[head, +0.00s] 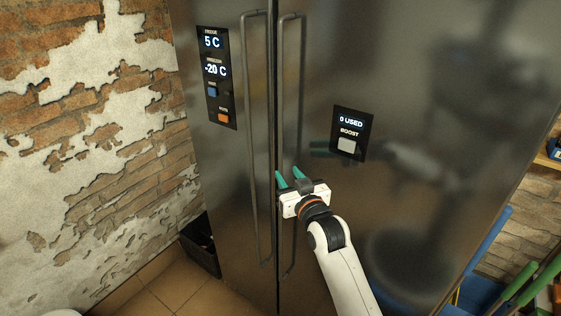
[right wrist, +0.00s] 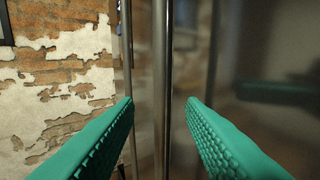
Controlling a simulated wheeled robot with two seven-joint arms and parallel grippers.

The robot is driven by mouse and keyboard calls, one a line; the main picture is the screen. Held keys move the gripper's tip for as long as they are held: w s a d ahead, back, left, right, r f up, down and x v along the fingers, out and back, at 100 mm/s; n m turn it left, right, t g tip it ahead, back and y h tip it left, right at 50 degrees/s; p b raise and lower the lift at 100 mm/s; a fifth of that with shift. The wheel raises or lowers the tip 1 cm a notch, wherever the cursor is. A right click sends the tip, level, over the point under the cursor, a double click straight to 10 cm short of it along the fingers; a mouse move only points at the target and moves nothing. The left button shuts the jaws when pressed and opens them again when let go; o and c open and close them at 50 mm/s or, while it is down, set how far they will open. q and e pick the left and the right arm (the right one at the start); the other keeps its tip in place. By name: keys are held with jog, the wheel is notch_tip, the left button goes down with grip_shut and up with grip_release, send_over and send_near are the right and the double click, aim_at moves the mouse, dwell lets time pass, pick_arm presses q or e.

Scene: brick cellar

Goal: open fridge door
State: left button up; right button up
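The fridge (head: 420,60) is a tall dark steel cabinet with two shut doors side by side. The left door has a long vertical handle (head: 245,100); the right door has a matching handle (head: 281,100). My right gripper (head: 288,176) is at the lower half of the right door's handle, its green fingers pointing at the door. In the right wrist view, the fingers (right wrist: 162,105) are apart, and a vertical steel bar (right wrist: 160,60) stands between them without visible contact. The left handle (right wrist: 127,50) shows beyond the left finger. My left gripper is out of view.
A display panel (head: 216,80) is on the left door and a boost panel (head: 351,132) on the right one. A brick wall (head: 90,110) stands left, with a dark bin (head: 200,250) near the floor. Blue and green items (head: 500,270) stand at lower right.

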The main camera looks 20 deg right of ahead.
aim_at(282, 166)
jog(key=w, duration=0.6)
jog(key=shift+a+p, duration=0.25)
jog(key=shift+p, duration=0.15)
jog(key=shift+c, duration=0.4)
grip_shut()
